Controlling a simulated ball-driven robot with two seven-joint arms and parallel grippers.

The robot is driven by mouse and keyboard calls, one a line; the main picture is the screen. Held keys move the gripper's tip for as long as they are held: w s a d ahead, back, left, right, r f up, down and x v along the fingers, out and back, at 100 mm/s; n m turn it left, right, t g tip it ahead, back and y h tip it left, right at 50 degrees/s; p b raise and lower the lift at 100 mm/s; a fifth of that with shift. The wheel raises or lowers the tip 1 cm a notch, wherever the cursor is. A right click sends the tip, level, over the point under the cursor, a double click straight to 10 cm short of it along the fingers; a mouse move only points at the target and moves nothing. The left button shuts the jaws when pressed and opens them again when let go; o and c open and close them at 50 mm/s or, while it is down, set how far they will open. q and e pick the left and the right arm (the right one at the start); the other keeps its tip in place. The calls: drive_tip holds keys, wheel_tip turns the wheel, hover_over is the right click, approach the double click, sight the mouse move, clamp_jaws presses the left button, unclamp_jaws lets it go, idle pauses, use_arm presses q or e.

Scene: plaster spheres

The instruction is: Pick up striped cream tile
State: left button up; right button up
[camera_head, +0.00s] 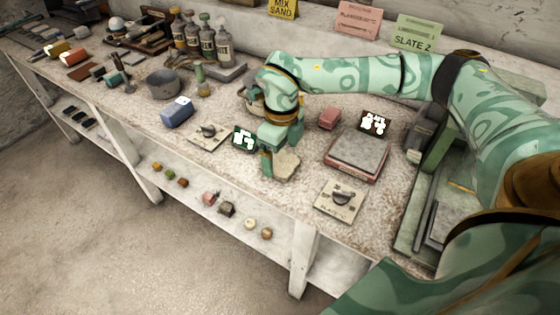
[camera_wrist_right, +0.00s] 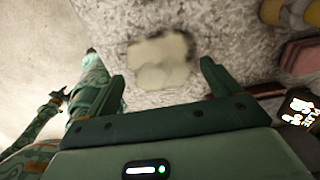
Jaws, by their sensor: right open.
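A cream tile-like piece (camera_head: 287,166) lies on the speckled bench top, partly hidden behind my right gripper (camera_head: 268,160). In the right wrist view, the cream piece (camera_wrist_right: 160,58) looks pale and blurred, with an uneven outline; I cannot make out clear stripes. My right gripper (camera_wrist_right: 162,82) is open, its two fingers apart with nothing between them. The cream piece lies beyond the fingertips, roughly centred between them, on the bench.
A scale (camera_head: 357,155) with a red base stands to the right, a small red block (camera_head: 330,118) behind it. A plate with a dark knob (camera_head: 340,200) lies near the front edge. A blue block (camera_head: 177,112) and grey bowl (camera_head: 163,84) stand left.

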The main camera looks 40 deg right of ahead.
sight(281, 165)
wheel_tip(281, 165, down, 3)
drive_tip(key=shift+r+b, duration=0.1)
drive_tip(key=shift+b, duration=0.2)
drive_tip(key=shift+r, duration=0.15)
drive_tip(key=c, duration=1.2)
